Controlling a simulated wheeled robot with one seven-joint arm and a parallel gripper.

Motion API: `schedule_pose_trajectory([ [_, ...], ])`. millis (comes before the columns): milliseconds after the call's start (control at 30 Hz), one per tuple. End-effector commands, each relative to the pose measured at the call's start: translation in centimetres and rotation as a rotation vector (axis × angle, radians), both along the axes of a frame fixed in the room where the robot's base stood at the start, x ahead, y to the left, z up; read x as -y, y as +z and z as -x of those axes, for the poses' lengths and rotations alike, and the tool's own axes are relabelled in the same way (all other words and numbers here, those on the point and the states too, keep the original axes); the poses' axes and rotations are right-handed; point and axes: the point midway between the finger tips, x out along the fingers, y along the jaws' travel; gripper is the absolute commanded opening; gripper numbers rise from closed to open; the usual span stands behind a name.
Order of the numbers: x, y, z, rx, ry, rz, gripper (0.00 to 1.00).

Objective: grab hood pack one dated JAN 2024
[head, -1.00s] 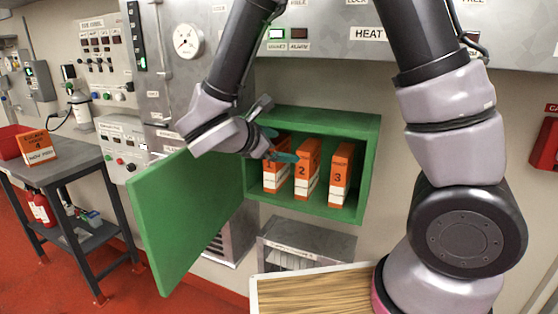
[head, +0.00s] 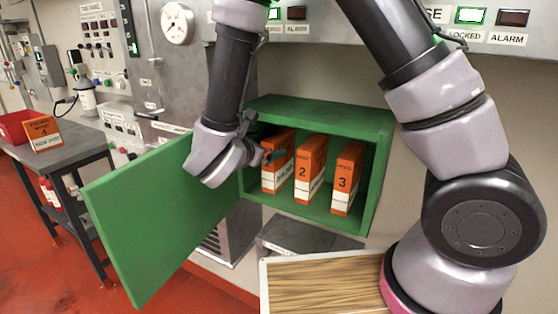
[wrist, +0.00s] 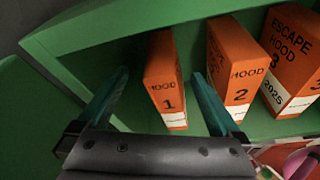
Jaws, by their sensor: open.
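Hood pack 1 is an orange box with a white label strip (wrist: 164,80), upright at the left inside the open green cabinet (head: 378,170). Its date cannot be read. In the wrist view my gripper (wrist: 165,95) is open, with one teal finger on each side of pack 1; contact cannot be told. In the head view my gripper (head: 262,153) reaches into the cabinet's left side and partly hides pack 1 (head: 277,172). Hood pack 2 (head: 310,168) and hood pack 3 (head: 346,178) stand to its right. Pack 3 shows "2025" in the wrist view.
The green door (head: 150,220) stands open at the left. A grey table (head: 70,148) at the far left holds orange pack 4 (head: 41,133). In the wrist view the right finger sits in the narrow gap beside pack 2 (wrist: 232,75). A wood-topped surface (head: 320,288) lies below.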

Motion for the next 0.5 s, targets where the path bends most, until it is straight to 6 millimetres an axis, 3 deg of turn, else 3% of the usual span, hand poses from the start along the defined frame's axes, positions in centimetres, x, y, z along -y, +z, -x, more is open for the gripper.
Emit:
schedule_pose_trajectory([
  [500, 3.0, -1.4, -4.6, 0.0, -0.001, 0.0, 1.0],
])
